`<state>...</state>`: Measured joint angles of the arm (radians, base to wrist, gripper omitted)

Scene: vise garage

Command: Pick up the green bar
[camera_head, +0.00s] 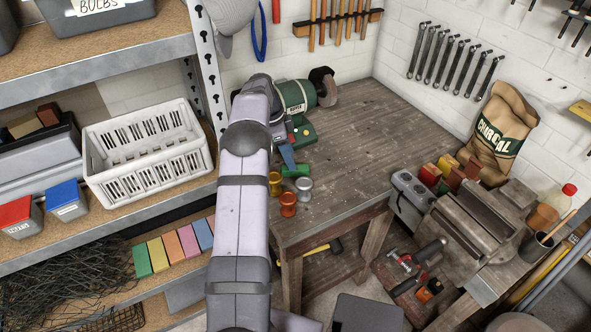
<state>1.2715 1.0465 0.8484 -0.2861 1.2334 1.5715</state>
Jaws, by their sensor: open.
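A small green bar (297,171) lies on the workbench (345,150), left of its middle, just behind several small spools. My gripper (287,158) is above the bench close to the bar, mostly hidden behind my own arm. It is open, and I see nothing held in it. The gap between gripper and bar is too small to judge. Another green block (142,261) stands at the left end of a row of coloured blocks on the lower shelf.
A yellow spool (275,184), a copper spool (288,204) and a silver spool (304,189) stand near the bar. A green bench grinder (298,100) stands behind. A white crate (147,152) is on the left shelf. The bench's right part is clear.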

